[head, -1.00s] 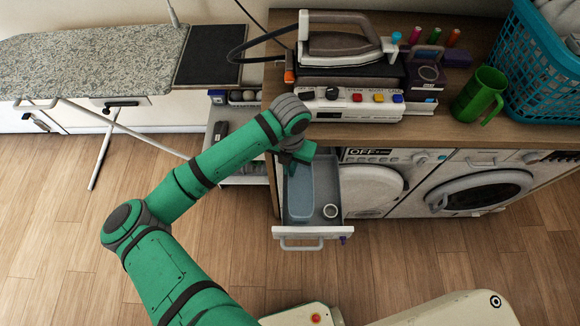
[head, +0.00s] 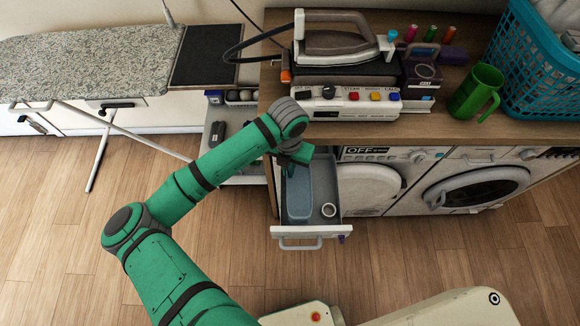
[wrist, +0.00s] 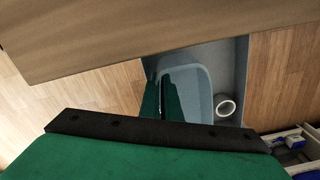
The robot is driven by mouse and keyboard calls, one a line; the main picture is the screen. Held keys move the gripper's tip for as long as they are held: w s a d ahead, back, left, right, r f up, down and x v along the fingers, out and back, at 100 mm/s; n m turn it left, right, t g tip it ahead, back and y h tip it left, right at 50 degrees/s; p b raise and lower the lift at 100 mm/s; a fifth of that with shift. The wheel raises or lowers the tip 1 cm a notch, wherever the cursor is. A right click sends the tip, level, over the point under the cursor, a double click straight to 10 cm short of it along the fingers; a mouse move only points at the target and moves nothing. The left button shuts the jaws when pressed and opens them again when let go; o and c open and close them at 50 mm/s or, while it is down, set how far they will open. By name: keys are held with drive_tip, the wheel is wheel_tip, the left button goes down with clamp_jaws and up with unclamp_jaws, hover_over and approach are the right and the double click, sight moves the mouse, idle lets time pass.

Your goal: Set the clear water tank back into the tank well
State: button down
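An open drawer (head: 300,232) below the counter holds a pale blue, see-through rounded container (head: 299,198) along its left side. This looks like the water tank, but I cannot tell whether it is the tank or an empty tank-shaped recess. It also shows in the wrist view (wrist: 198,88). My gripper (head: 298,160) points down at the drawer's back end, by the container's rear. In the wrist view, my two dark green fingers (wrist: 160,105) are close together at the container's left edge. A thin pale line shows between them; I cannot tell if they hold anything.
A white ring-shaped cup (head: 329,210) sits in the drawer's right side. The wooden counter (head: 420,128) overhangs the drawer's back. On it stand a steam iron station (head: 345,102), a green mug (head: 478,92) and a blue basket (head: 535,65).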

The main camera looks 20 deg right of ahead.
drive_tip(key=shift+a+f, duration=0.2)
drive_tip(key=shift+a, duration=0.05)
drive_tip(key=shift+f, duration=0.1)
drive_tip(key=shift+d+f, duration=0.15)
drive_tip(key=shift+f, duration=0.2)
drive_tip(key=shift+w+f, duration=0.1)
drive_tip(key=shift+f, duration=0.8)
drive_tip(key=shift+f, duration=0.1)
drive_tip(key=shift+f, duration=0.15)
drive_tip(key=c, duration=1.9)
unclamp_jaws()
drive_tip(key=shift+a, duration=0.2)
